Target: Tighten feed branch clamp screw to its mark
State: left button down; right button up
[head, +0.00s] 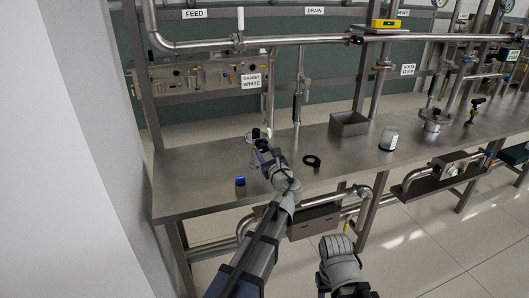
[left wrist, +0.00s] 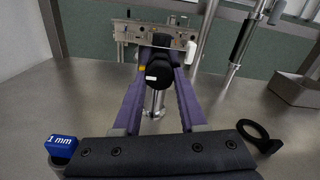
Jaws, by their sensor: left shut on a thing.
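My left gripper (head: 261,147) is above the left part of the steel bench. In the left wrist view its two purple fingers (left wrist: 160,85) are shut on a black round-ended tool (left wrist: 158,73) with a small white label. A shiny metal stand (left wrist: 153,104) shows below the tool, on the bench; whether the tool still touches it I cannot tell. The feed pipe (head: 205,45) runs behind the bench under the FEED sign (head: 193,13). I cannot make out the clamp screw or its mark.
A blue-topped piece marked 1 mm (left wrist: 62,146) and a black ring (head: 312,161) lie on the bench (head: 190,190). A steel bin (head: 349,124) and a jar (head: 389,139) stand farther right. A fittings panel (head: 200,75) hangs behind.

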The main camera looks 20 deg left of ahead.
pick_arm(q)
jog(key=shift+c, duration=2.3)
grip_release()
jog(key=v, duration=0.7)
jog(key=shift+s+d, duration=0.25)
jog(key=shift+s, duration=0.1)
jog(key=s+f+n+g+h, duration=0.3)
jog(key=s+f+n+g, duration=0.5)
jog(key=s+f+n, duration=0.5)
jog(key=s+d+f+n+g+h, duration=0.35)
jog(key=s+d+n, duration=0.2)
jog(key=s, duration=0.25)
jog(key=s+d+f+n+g+h, duration=0.2)
jog(key=s+d+f+n+g, duration=0.3)
jog(key=s, duration=0.3)
notch_tip(320, 180, up, 18)
jog(key=t+p, duration=0.1)
jog(key=p, duration=1.7)
jog(key=shift+w+d+f+m, duration=0.2)
jog(key=shift+d+m, duration=0.15)
jog(key=shift+d, duration=0.1)
